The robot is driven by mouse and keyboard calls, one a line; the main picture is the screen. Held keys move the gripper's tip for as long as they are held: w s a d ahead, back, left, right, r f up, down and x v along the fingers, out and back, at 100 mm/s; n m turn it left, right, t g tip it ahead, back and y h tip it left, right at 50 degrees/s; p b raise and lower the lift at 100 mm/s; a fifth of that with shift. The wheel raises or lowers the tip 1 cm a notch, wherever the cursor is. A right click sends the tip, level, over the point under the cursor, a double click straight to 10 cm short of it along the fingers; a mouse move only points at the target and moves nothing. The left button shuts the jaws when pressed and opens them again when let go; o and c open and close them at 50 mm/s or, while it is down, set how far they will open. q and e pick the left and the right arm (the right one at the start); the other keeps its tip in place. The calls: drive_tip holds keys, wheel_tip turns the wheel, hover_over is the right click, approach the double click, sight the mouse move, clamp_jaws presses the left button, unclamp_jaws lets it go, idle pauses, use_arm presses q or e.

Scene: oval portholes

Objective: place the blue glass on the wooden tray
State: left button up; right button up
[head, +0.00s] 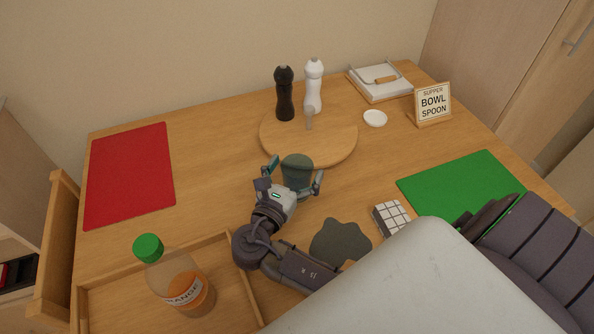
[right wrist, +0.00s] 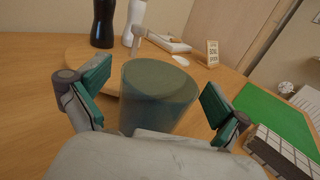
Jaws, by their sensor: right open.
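The blue glass (head: 297,170) is a dark blue-green tumbler that stands upright on the table, just in front of the round board. My right gripper (head: 296,173) is open, with one finger on each side of the glass. In the right wrist view the glass (right wrist: 158,98) stands between the spread fingers, with a gap on either side. The wooden tray (head: 112,306) lies at the lower left of the head view, partly cut off by the frame's edge. My left gripper is not in view.
An orange juice bottle (head: 178,280) with a green cap stands on the tray. The round board (head: 335,143) carries black (head: 284,95) and white mills (head: 313,88). A dark blob-shaped mat (head: 340,243) and a checkered block (head: 391,217) lie right of my forearm. Red (head: 130,175) and green (head: 460,187) mats lie at the sides.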

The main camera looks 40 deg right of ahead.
drive_tip(key=shift+d, duration=0.15)
drive_tip(key=c, duration=1.8)
drive_tip(key=shift+o, duration=0.2)
drive_tip(key=shift+r, duration=0.1)
wheel_tip(320, 180, up, 4)
drive_tip(key=shift+p, duration=0.4)
drive_tip(key=s+d+r+p, duration=0.1)
drive_tip(key=s+d+r, duration=0.5)
drive_tip(key=s, duration=0.3)
drive_tip(key=shift+s+r, duration=0.35)
drive_tip(key=shift+r, duration=0.1)
